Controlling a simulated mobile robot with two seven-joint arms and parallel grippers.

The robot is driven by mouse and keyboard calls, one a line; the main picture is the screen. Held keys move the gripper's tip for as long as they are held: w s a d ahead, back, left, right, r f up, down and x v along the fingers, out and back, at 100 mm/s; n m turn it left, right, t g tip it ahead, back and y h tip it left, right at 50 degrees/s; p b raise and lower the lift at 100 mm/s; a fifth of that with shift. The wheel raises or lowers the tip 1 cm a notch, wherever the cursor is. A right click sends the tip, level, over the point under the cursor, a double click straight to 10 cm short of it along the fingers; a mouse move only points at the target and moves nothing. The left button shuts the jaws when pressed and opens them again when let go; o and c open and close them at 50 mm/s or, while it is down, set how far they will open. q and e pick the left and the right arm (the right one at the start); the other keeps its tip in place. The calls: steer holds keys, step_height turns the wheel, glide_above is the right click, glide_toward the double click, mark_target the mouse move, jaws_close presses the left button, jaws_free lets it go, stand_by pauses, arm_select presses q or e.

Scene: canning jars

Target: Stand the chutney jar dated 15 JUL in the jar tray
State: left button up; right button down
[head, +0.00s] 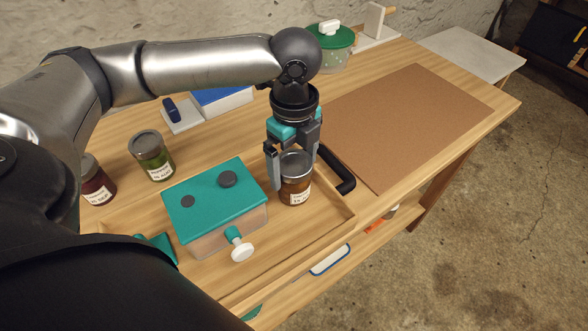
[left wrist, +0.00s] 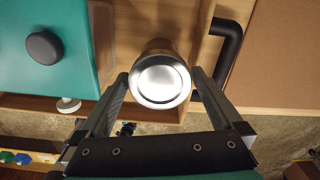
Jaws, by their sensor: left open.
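A jar of brown contents (head: 296,190) with a silver lid and a white label stands upright at the right end of the wooden jar tray (head: 344,222). The label print is too small to read surely. My left gripper (head: 295,166) points down over this jar, open, with one finger on each side of it. In the left wrist view the round lid (left wrist: 160,82) sits between the fingertips (left wrist: 160,77); I cannot tell whether they touch the jar. My right gripper is not in view.
A teal-topped box (head: 215,200) with a white knob stands left of the jar. A green jar (head: 151,156) and a dark red jar (head: 97,184) stand further left. A black handle (head: 338,170) is close right of the gripper. The brown mat (head: 410,120) is bare.

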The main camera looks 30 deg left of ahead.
arm_select(q)
step_height(320, 180, up, 9)
steer(key=shift+f+p, duration=0.15)
steer(key=shift+p, duration=0.9)
steer(key=shift+d, duration=0.1)
